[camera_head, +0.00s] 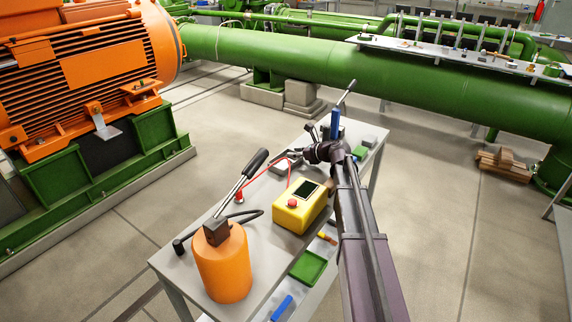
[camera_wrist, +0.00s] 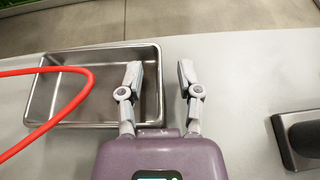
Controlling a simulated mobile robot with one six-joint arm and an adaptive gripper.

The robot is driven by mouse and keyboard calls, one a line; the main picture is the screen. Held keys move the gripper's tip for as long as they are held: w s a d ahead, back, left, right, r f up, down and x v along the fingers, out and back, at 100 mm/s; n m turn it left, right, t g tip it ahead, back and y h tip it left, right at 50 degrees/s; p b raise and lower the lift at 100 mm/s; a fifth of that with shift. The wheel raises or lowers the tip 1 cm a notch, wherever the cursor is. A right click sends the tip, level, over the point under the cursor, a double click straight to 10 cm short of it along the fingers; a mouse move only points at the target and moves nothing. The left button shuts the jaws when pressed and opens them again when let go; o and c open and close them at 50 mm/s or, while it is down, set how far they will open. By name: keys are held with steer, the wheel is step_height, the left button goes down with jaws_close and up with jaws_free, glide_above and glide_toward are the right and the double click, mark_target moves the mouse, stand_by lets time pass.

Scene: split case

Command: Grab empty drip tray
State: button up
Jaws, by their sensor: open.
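A shallow rectangular metal drip tray (camera_wrist: 88,112) lies on the grey bench top in the left half of the wrist view. It looks empty. In the head view the tray (camera_head: 281,168) is small, with my gripper (camera_head: 290,155) close by at its far right. In the wrist view my gripper (camera_wrist: 159,70) is open with nothing between the fingers. The left finger is over the tray's inside and the right finger is outside it, so they straddle its right wall. I cannot tell how far the fingertips are above the rim.
A red cable (camera_wrist: 85,95) loops across the tray. A dark object (camera_wrist: 300,138) lies right of my gripper. On the bench (camera_head: 205,247) are a yellow box (camera_head: 300,207) and an orange cylinder with a lever (camera_head: 223,268). A green tray (camera_head: 308,267) is on the lower shelf.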

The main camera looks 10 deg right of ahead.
steer(key=shift+c, duration=0.2)
jaws_close()
steer(key=shift+r, duration=0.15)
step_height(320, 180, up, 10)
steer(key=p, duration=1)
stand_by(0.6)
